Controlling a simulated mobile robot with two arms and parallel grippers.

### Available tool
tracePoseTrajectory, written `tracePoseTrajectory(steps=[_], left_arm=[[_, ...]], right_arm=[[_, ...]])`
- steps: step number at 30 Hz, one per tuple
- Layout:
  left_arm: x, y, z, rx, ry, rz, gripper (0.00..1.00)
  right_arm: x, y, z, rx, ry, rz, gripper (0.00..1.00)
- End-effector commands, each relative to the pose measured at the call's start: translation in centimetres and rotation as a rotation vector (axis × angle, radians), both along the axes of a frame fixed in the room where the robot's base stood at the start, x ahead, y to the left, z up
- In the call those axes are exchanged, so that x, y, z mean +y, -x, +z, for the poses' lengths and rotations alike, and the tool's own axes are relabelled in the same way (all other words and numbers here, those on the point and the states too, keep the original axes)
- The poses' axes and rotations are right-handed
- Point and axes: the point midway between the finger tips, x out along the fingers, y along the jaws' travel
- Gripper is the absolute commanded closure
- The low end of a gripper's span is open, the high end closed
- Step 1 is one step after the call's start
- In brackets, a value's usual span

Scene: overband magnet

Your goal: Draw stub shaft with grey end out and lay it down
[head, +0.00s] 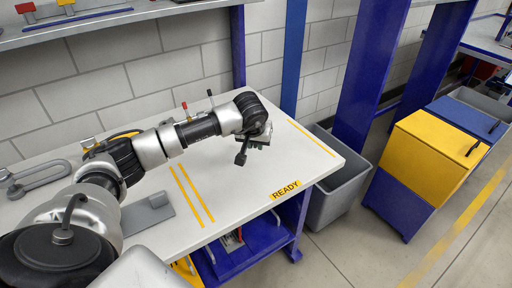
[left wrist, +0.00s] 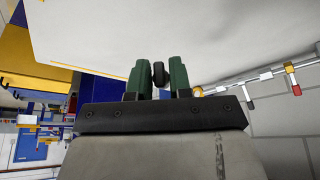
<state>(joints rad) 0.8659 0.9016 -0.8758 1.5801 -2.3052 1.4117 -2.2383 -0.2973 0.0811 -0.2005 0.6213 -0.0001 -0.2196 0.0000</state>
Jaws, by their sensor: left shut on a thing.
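My left gripper (head: 257,141) is over the right half of the white bench top. It is shut on a dark piece, the stub shaft (head: 241,156), which hangs at its left side above the bench. In the left wrist view, the green fingers of my left gripper (left wrist: 159,80) close on the shaft (left wrist: 158,73), whose dark rounded end sticks out between them. Most of the shaft is hidden, and I cannot make out its grey end. My right gripper is not in view.
The white bench top (head: 240,207) is clear around a yellow READY label (head: 286,189). A grey bracket (head: 148,214) and a grey curved part (head: 38,178) lie left. A grey bin (head: 338,190) and a yellow cabinet (head: 432,148) stand right. A shelf (head: 110,22) overhangs the back.

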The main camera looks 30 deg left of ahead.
Motion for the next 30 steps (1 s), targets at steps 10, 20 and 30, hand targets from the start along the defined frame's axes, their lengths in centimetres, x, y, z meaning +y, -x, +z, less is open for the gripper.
tracePoseTrajectory(steps=[10,20,30], left_arm=[[0.0,0.0,-2.3,0.002,0.001,0.002,1.00],[-0.1,0.0,-5.5,0.002,0.003,0.002,1.00],[0.0,0.0,-6.5,0.000,0.003,0.002,1.00]], right_arm=[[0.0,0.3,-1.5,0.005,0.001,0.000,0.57],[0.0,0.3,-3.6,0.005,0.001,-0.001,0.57],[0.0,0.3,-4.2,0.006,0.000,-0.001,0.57]])
